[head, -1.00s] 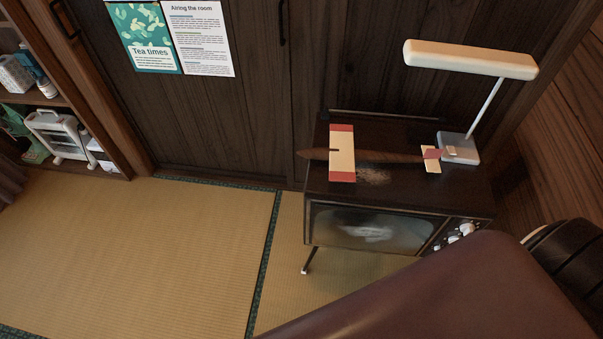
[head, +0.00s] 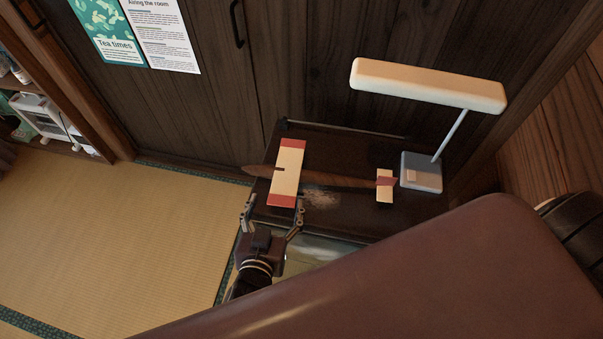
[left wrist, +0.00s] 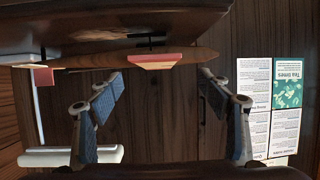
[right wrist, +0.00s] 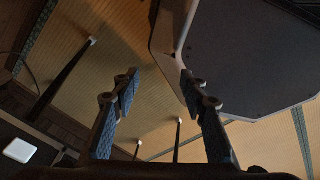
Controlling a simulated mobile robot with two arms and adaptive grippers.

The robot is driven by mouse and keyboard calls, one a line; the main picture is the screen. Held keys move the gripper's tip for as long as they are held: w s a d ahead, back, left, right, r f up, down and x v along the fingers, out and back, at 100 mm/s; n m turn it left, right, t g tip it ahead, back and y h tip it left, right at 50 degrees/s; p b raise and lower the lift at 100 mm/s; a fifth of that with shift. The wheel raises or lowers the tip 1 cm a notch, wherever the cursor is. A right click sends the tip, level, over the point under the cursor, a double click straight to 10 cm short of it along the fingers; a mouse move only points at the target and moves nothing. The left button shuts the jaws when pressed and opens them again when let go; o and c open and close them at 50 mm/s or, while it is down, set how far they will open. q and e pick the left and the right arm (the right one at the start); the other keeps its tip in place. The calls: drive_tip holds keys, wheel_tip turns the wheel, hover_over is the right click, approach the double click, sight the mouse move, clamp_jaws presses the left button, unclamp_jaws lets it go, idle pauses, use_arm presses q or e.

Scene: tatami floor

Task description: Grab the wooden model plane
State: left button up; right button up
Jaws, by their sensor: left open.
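The wooden model plane (head: 335,178) lies on top of the dark television cabinet (head: 408,219), its brown body running left to right. Its cream wing (head: 288,172) has red tips, and its small tail is at the right. My left gripper (head: 273,206) is open at the cabinet's front edge, fingers on either side of the wing's near end, not gripping it. In the left wrist view the plane (left wrist: 185,58) spans ahead of the open fingers, its wing between them. My right gripper (right wrist: 159,77) is open and empty, away from the plane, over the floor.
A desk lamp (head: 420,172) stands on the cabinet close to the plane's tail, its long head overhanging behind. Dark wooden doors (head: 200,110) rise behind. Tatami floor (head: 120,230) is clear at left. A shelf (head: 60,140) stands at far left.

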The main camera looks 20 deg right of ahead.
sight(286, 178)
use_arm(q)
drive_tip(key=x, duration=0.2)
drive_tip(key=shift+w+d, duration=0.2)
drive_tip(key=shift+d, duration=0.25)
drive_tip(key=shift+w+d+f, duration=0.1)
drive_tip(key=shift+w+d, duration=0.05)
drive_tip(key=shift+w, duration=0.15)
drive_tip(key=x, duration=0.4)
drive_tip(key=shift+p, duration=0.4)
drive_tip(key=shift+w+d, duration=0.2)
drive_tip(key=shift+d, duration=0.05)
drive_tip(key=c, duration=1.2)
drive_tip(key=shift+c, duration=0.8)
use_arm(e)
drive_tip(key=shift+w+d+r, duration=0.15)
drive_tip(key=shift+d+r, duration=0.05)
drive_tip(key=shift+d, duration=0.3)
drive_tip(key=shift+w+d+r, duration=0.1)
drive_tip(key=shift+d+r, duration=0.1)
drive_tip(key=shift+d, duration=0.3)
